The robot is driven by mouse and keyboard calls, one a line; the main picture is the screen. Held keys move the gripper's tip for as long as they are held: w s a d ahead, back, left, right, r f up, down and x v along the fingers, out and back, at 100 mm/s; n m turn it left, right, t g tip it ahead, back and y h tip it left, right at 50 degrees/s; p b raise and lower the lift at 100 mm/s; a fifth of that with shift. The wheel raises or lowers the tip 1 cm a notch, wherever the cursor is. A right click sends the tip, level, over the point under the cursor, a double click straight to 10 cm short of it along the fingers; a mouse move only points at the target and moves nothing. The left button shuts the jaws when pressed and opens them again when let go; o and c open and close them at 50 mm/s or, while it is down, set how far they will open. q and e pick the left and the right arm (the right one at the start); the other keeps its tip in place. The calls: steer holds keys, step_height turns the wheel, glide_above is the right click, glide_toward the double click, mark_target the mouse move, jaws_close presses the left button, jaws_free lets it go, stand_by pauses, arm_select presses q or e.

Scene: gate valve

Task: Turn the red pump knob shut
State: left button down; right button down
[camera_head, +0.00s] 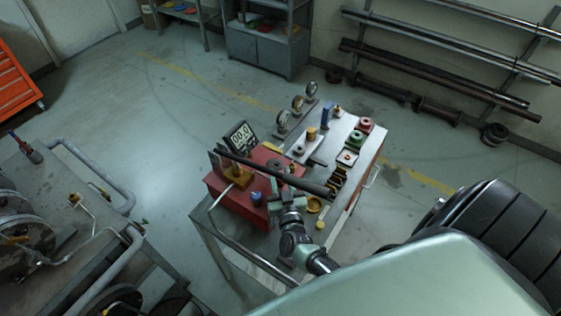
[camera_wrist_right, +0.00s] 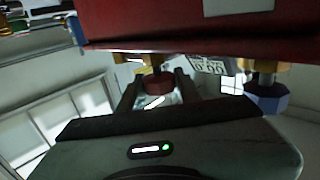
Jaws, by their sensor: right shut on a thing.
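The red pump knob (camera_wrist_right: 158,84) sits under the red pump body in the right wrist view, between the two fingers of my right gripper (camera_wrist_right: 157,92). My right gripper is shut on it. In the head view the knob is hidden behind my gripper (camera_head: 274,184) and the pump handle. The red pump (camera_head: 228,200) stands on the cart with its long black handle (camera_head: 290,178) above it. A digital gauge (camera_head: 241,137) stands at its back. My left gripper is not in view.
A blue knob (camera_wrist_right: 266,97) sits close beside the red one. The cart top (camera_head: 345,143) holds dial gauges (camera_head: 298,103), a blue block (camera_head: 327,115) and small fittings. Another bench with grey pipes (camera_head: 95,175) stands at left. The floor between them is clear.

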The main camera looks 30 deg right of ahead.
steer(key=shift+w+r, duration=0.1)
steer(key=shift+r, duration=0.05)
steer(key=c, duration=1)
jaws_free()
steer(key=b+v, duration=0.1)
steer(key=v, duration=0.6)
steer(key=shift+s+b, duration=0.35)
steer(key=shift+a, duration=0.2)
